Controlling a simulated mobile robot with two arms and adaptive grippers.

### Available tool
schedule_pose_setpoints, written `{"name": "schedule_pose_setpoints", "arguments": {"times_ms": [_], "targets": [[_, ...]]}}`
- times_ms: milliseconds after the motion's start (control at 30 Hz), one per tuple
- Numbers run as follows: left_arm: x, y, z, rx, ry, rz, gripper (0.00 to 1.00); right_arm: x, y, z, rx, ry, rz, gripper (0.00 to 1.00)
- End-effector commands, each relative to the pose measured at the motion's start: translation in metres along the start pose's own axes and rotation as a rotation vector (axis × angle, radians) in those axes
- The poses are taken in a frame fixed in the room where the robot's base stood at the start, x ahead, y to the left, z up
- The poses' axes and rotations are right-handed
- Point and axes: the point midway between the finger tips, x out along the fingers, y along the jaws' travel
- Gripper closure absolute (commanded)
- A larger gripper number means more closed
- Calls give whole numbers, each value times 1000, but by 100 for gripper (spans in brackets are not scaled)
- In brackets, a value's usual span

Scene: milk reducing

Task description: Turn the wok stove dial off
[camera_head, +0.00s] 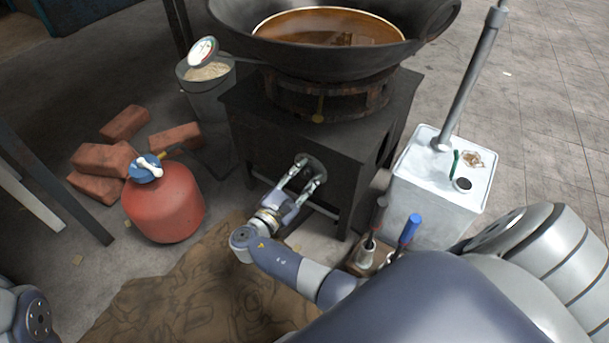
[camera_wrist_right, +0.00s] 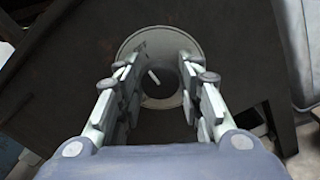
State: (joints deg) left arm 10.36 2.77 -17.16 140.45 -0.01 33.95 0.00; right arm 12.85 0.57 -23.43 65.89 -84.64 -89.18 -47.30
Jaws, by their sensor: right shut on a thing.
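The black wok stove (camera_head: 262,130) stands in the centre of the head view, with a large dark wok (camera_head: 330,60) of brown liquid on top. Its round dial (camera_head: 311,166) is on the front face. My right gripper (camera_head: 305,171) is at the dial, with one finger on each side, and is shut on it. In the right wrist view the dial (camera_wrist_right: 160,80) shows as a grey disc with a white mark, between the fingers of my right gripper (camera_wrist_right: 163,75). Part of my left arm shows at the lower left corner of the head view; its gripper is out of frame.
A red gas cylinder (camera_head: 165,205) and several bricks (camera_head: 105,158) are left of the stove. A bucket (camera_head: 208,95) stands behind them. A white metal can (camera_head: 440,190) and a blue-handled tool (camera_head: 409,230) are at the right. A brown cloth (camera_head: 190,295) lies in front.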

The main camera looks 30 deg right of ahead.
Motion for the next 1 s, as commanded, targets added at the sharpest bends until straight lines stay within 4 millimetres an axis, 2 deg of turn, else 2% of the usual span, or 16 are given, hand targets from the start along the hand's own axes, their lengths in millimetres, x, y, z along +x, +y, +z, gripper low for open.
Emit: {"name": "schedule_pose_setpoints", "arguments": {"times_ms": [500, 533, 600, 1000], "targets": [[2, 0, -1, 0, 7, 3, 60, 0, 2, 0, 24, 2, 4, 90], [2, 0, -1, 0, 8, 3, 60, 0, 2, 0, 24, 2, 4, 59], [2, 1, -1, 0, 10, 4, 60, 0, 2, 0, 24, 1, 4, 47], [0, -3, -2, 1, 6, 1, 60, -5, 1, 0, 22, 2, 2, 47]]}}
